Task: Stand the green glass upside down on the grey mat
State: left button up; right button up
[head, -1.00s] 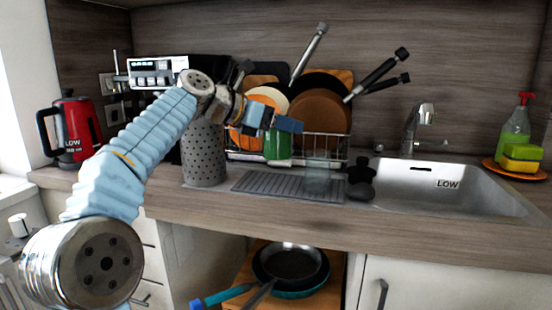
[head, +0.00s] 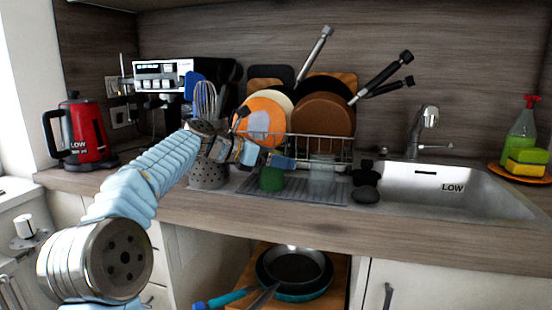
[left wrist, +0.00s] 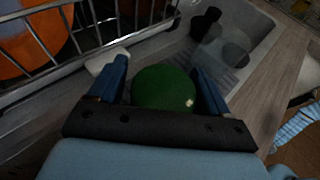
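The green glass (head: 271,179) is upside down on the grey mat (head: 325,196), near its left part. In the left wrist view its round closed base (left wrist: 164,88) faces the camera. My left gripper (head: 268,157) is just above the glass. Its two blue fingers (left wrist: 160,80) stand apart on either side of the glass, with a small gap at the left finger, so it looks open. The glass's rim is hidden from the wrist view. My right gripper is not in view.
A clear glass (head: 321,168) stands on the mat to the right, beside a dark object (head: 366,194). The wire dish rack (head: 335,147) with plates and pans is close behind. The sink (head: 450,190) is at the right.

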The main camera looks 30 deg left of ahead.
pick_arm(q)
jog(key=v, duration=1.2)
jog(key=shift+r, duration=0.1)
